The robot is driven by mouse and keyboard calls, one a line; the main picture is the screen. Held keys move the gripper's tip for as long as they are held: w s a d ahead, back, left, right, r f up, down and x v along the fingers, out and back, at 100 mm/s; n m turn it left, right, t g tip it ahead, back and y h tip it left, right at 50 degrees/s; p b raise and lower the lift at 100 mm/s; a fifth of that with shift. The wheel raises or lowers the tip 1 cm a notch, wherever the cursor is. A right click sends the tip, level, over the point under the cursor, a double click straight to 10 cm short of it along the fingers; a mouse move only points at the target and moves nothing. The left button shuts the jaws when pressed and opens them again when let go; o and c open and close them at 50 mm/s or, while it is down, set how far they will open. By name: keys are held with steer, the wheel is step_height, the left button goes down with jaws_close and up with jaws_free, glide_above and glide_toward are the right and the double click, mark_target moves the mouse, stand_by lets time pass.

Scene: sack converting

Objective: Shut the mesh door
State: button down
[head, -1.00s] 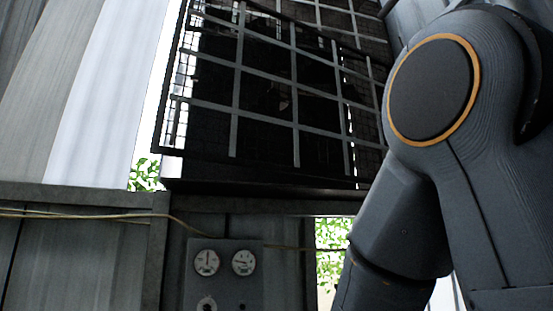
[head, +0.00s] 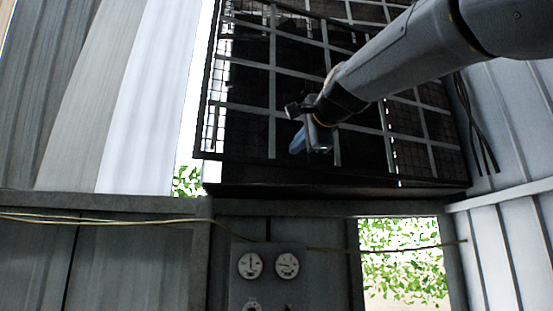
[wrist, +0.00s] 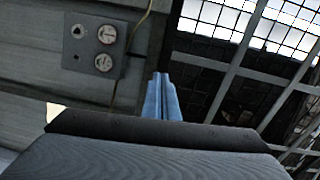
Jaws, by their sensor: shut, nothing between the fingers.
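The mesh door (head: 272,100) is a dark-framed panel of pale grid bars and fine wire in the upper middle of the head view. Its bars also cross the right side of the wrist view (wrist: 243,50). How far it stands ajar is hard to tell. My gripper (head: 308,146) is in front of the lower middle of the mesh in the head view and hides part of it. Its blue fingers are together and empty in the wrist view (wrist: 161,82). I cannot tell whether they touch the mesh.
A grey panel with round gauges (head: 268,265) is below the mesh; it also shows in the wrist view (wrist: 95,45). A yellowish cable (head: 120,220) runs along the wall. Dark cables (head: 475,125) hang at the right. A bright opening (head: 405,260) shows leaves.

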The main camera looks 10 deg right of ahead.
step_height(320, 180, up, 4)
steer(key=s, duration=0.1)
steer(key=p, duration=0.6)
glide_toward(276, 153)
steer(key=shift+m+t, duration=0.3)
steer(key=x, duration=0.6)
steer(key=shift+w+a+f, duration=0.15)
steer(key=shift+a+f, duration=0.05)
steer(key=shift+f, duration=0.1)
steer(key=shift+d, duration=0.1)
